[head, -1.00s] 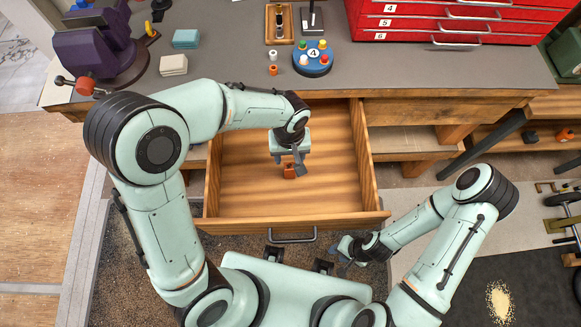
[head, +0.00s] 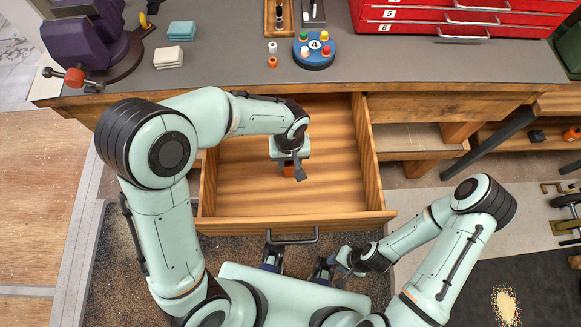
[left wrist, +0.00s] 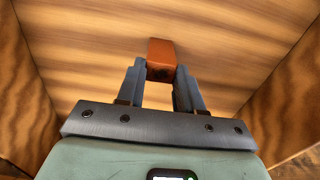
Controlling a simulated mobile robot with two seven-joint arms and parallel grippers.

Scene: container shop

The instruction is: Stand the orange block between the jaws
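The orange block (head: 288,171) is low inside the open drawer, partly hidden by my left gripper (head: 296,172). In the left wrist view the block (left wrist: 161,53) sits between the two fingertips of the left gripper (left wrist: 161,72), with both fingers against its sides. I cannot tell whether it is clear of the drawer floor. A purple vise (head: 84,42) with a red-ended handle stands on the bench at the far left; the gap between its jaws is not clearly seen. My right gripper (head: 345,263) hangs in front of the drawer; its fingers are too small to read.
The wooden drawer (head: 290,215) has raised walls around my left gripper. On the grey bench (head: 215,75) are pale blocks (head: 168,57), a teal block (head: 181,30), a round blue peg holder (head: 314,58) and a red drawer cabinet (head: 440,18).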

